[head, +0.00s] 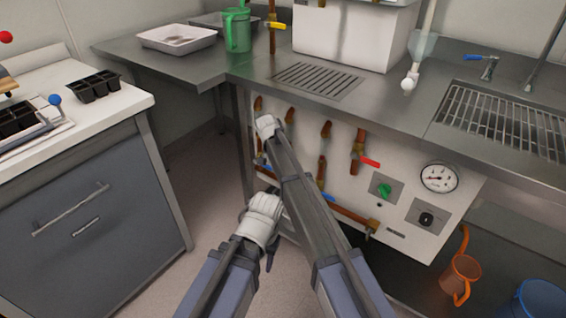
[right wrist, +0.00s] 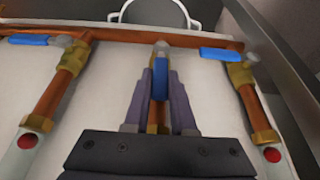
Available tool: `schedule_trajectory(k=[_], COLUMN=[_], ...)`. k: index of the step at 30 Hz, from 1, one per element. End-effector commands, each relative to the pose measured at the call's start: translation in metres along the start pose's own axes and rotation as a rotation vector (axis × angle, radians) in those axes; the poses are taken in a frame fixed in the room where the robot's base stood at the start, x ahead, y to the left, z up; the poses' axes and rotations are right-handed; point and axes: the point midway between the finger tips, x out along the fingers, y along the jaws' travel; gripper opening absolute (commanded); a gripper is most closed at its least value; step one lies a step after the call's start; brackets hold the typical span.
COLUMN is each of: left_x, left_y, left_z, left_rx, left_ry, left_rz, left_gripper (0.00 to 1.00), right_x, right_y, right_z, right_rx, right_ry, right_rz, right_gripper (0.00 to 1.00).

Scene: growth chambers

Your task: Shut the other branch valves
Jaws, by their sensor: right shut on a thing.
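A white panel (head: 345,180) under the steel bench carries several copper branch pipes. In the right wrist view, my right gripper (right wrist: 160,88) is shut on a blue valve handle (right wrist: 160,84) that lies in line with its pipe. The valve handles on the left (right wrist: 28,39) and right (right wrist: 220,53) lie crosswise to their pipes. In the head view, my arm hides the right gripper and much of the panel. A blue handle (head: 325,197) shows low on the panel. My left arm ends in a white joint below the bench; its fingers cannot be made out.
A red-handled valve (head: 369,162), a green knob (head: 384,190) and a gauge (head: 439,177) are on the panel's right. An orange jug (head: 461,281) and a blue bucket (head: 540,300) stand low at right. A grey drawer cabinet (head: 85,215) stands at left, with open floor between.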

Motion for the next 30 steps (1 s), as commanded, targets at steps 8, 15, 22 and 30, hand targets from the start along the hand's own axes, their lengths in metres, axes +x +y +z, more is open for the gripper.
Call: schedule_trajectory(k=[8,15,22,30], left_x=[0.0024,0.0022,0.0021,0.0020], left_y=[0.0002,0.0001,0.0001,0.0001], left_z=[-0.0001,-0.0001,-0.0001,-0.0001], left_rx=[0.000,0.000,0.000,0.000], left_ry=[0.000,0.000,0.000,0.000], left_rz=[0.000,0.000,0.000,0.000], left_gripper=[0.50,0.50,0.50,0.50], right_x=[0.0006,0.0005,0.0005,0.0004], right_y=[0.0102,0.0084,0.0082,0.0081], right_z=[0.0011,0.0004,0.0003,0.0003], right_rx=[0.046,0.048,0.048,0.047], right_ry=[0.000,-0.001,0.000,0.000], right_rz=[-0.109,-0.115,-0.115,-0.115], right_gripper=[0.00,0.00,0.46,0.54])
